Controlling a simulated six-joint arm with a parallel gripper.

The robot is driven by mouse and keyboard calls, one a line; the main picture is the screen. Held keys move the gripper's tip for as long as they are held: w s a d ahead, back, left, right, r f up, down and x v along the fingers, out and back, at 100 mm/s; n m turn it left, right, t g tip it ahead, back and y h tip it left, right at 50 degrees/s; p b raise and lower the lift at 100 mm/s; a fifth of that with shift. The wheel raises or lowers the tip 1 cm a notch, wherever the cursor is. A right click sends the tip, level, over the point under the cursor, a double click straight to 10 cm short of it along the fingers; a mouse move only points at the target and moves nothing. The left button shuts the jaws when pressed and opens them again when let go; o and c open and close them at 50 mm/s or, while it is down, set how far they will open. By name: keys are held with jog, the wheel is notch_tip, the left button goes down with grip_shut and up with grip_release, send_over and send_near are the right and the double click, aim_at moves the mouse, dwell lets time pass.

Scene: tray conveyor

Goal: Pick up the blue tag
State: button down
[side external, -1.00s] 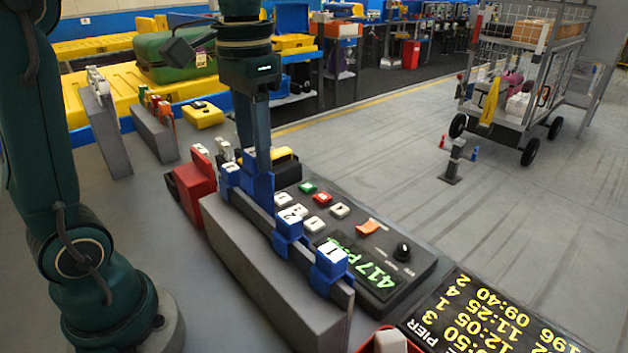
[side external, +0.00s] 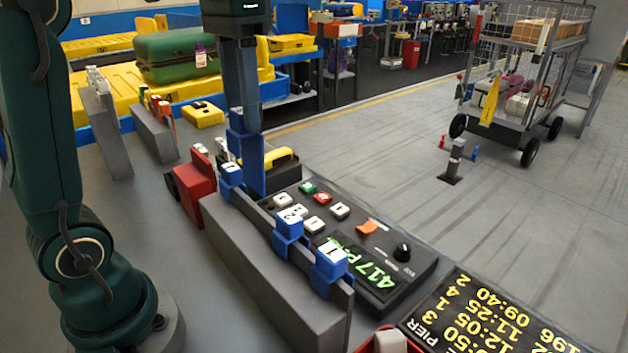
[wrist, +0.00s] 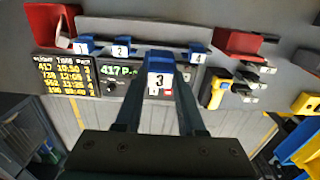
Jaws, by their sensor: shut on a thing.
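My gripper (side external: 245,125) is shut on a blue tag (side external: 246,150) and holds it upright above the grey rack (side external: 275,285). In the wrist view the held tag (wrist: 159,78) has a white top marked 3, between my two fingers (wrist: 157,100). Three other blue tags sit on the rack: tag 1 (wrist: 82,46), tag 2 (wrist: 121,46) and tag 4 (wrist: 198,54). A gap shows in the row between tags 2 and 4. The held tag's lower end is close to the rack in the side view; whether it clears it fully is hard to tell.
A black console (side external: 400,270) with coloured buttons and a green display lies beside the rack. A flight board (side external: 490,315) lies at the front right. A red holder (side external: 195,185) stands at the rack's far end, near a yellow scanner (wrist: 216,92). More racks stand behind.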

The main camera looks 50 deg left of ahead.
jog(key=s, duration=1.2)
jog(key=shift+s, duration=0.3)
